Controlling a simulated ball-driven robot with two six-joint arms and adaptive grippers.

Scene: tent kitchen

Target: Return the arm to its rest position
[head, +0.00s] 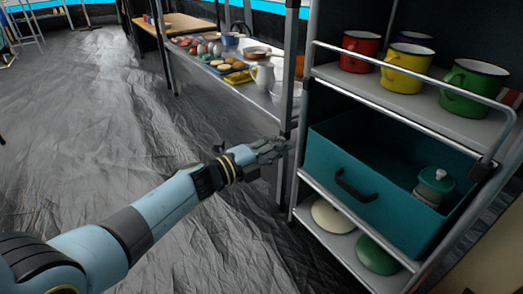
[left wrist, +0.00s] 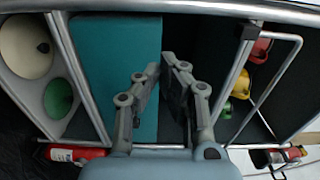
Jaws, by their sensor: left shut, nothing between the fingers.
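My left arm comes in from the left in the head view, stretched out toward the metal shelf rack (head: 297,190). Its gripper (head: 272,150) is beside the rack's front left post, left of the teal drawer (head: 330,165). In the left wrist view the gripper (left wrist: 166,68) has its fingertips close together with nothing held. The teal drawer (left wrist: 112,50) shows behind and left of the fingers there, in a sideways view. Whether the fingers touch the post is hard to tell. My right gripper is not in view.
A lidded teal pot (head: 434,184) sits in the drawer. Red (head: 360,50), yellow (head: 404,70) and green mugs (head: 470,90) stand on the shelf above. Cream (head: 333,214) and green (head: 376,254) round items lie below. A table (head: 262,102) with food stands behind. Floor at left is clear.

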